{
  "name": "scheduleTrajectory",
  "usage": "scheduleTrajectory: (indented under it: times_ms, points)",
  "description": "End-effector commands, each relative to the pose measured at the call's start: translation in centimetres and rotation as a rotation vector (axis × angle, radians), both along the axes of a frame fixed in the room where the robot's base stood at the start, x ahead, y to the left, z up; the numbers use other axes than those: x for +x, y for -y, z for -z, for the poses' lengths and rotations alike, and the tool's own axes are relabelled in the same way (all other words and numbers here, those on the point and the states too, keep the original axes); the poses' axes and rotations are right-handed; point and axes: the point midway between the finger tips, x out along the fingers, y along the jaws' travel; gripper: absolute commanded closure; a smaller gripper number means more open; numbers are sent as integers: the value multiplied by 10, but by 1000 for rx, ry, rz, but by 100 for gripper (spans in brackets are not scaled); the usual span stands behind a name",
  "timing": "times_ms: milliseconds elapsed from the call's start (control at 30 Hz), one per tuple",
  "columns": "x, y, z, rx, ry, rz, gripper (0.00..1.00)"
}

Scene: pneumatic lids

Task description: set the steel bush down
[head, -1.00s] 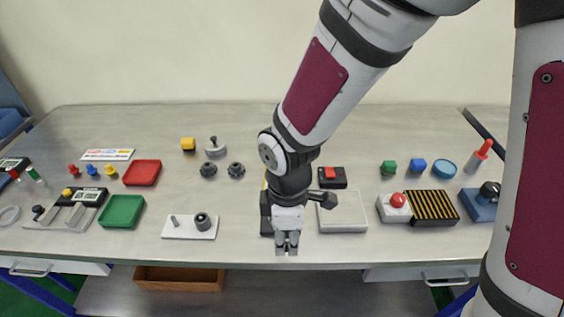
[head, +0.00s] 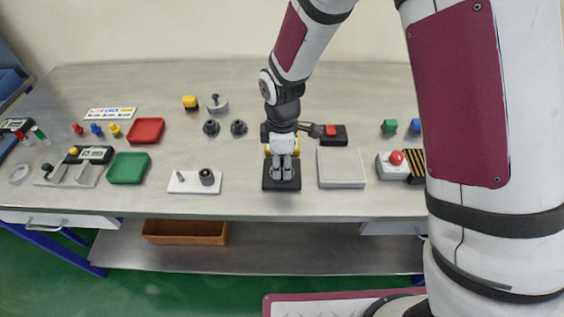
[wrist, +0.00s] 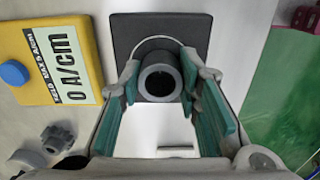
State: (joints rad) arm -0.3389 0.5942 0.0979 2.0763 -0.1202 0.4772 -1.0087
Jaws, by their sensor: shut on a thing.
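My gripper (head: 283,176) points down over the black square pad (head: 282,187) near the table's front edge. In the wrist view its teal-lined fingers (wrist: 160,88) are shut on the steel bush (wrist: 160,70), a dark grey round piece with an open bore, seen from above. The bush is upright, over the black pad (wrist: 125,40), which bears a thin pale ring marking. The bush lies inside the ring's outline, towards its lower part in this view. The fingers hide the bush in the head view. I cannot tell whether it touches the pad.
A yellow meter (wrist: 62,45) stands just behind the pad. A white plate (head: 188,187) with a pin and a dark bush is to the left. A pale square tray (head: 341,168) is to the right. Dark knobs (head: 238,127) lie behind left.

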Motion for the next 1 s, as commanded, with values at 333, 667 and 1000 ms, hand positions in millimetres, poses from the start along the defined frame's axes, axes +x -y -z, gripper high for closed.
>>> scheduleTrajectory:
  times_ms: [333, 667, 1000]
  points:
    - [1, 0, 4, 1, 1, 0, 100]
    - [0, 0, 3, 1, 1, 0, 49]
    - [2, -1, -28, 3, 6, 0, 49]
